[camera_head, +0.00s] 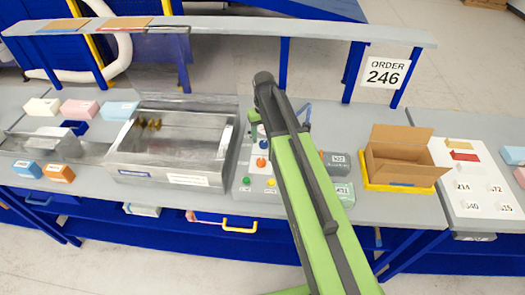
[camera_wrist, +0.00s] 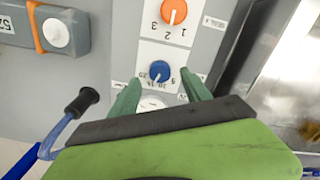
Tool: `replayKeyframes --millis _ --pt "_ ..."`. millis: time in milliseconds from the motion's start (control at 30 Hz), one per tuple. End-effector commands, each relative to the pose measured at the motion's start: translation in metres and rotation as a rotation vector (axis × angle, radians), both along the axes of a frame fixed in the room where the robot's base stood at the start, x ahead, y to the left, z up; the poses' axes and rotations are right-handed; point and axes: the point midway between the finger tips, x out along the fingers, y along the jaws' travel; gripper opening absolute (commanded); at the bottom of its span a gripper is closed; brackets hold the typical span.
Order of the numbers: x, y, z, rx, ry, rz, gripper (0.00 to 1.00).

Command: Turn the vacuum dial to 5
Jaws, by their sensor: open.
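The blue dial (camera_wrist: 160,71) sits on a white label with a number scale, upside down in the wrist view. Small lettering beside it is too cropped to read surely. Its pointer setting is hard to tell. My gripper (camera_wrist: 162,84) is open, with its two green fingers apart at the lower left and lower right of the blue dial, holding nothing. An orange dial (camera_wrist: 174,11) marked 1, 2, 3 is above it. In the head view the control panel (camera_head: 243,187) carries the blue dial (camera_head: 262,144) and orange dial (camera_head: 262,162); my fingers are not clear there.
A round white gauge (camera_wrist: 151,103) is partly hidden behind my gripper. A black-tipped blue lever (camera_wrist: 82,102) stands at left. The metal chamber (camera_head: 137,172) is left of the panel. A cardboard box (camera_head: 400,157) in a yellow tray stands to the right.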

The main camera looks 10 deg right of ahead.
Motion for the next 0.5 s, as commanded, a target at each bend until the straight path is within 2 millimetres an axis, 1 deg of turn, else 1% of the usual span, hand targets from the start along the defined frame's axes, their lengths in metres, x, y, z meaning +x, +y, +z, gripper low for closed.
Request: replayKeyframes --millis 33,133,233,467,500 --pt "0.0 0.0 -0.021 0.0 0.0 0.0 0.56" --pt "0.0 0.0 -0.033 0.0 0.0 0.0 0.56" --pt "0.0 0.0 -0.036 0.0 0.0 0.001 0.56" --pt "0.0 0.001 -0.034 0.0 0.0 0.001 0.56" --pt "0.0 0.001 -0.034 0.0 0.0 0.001 0.52"
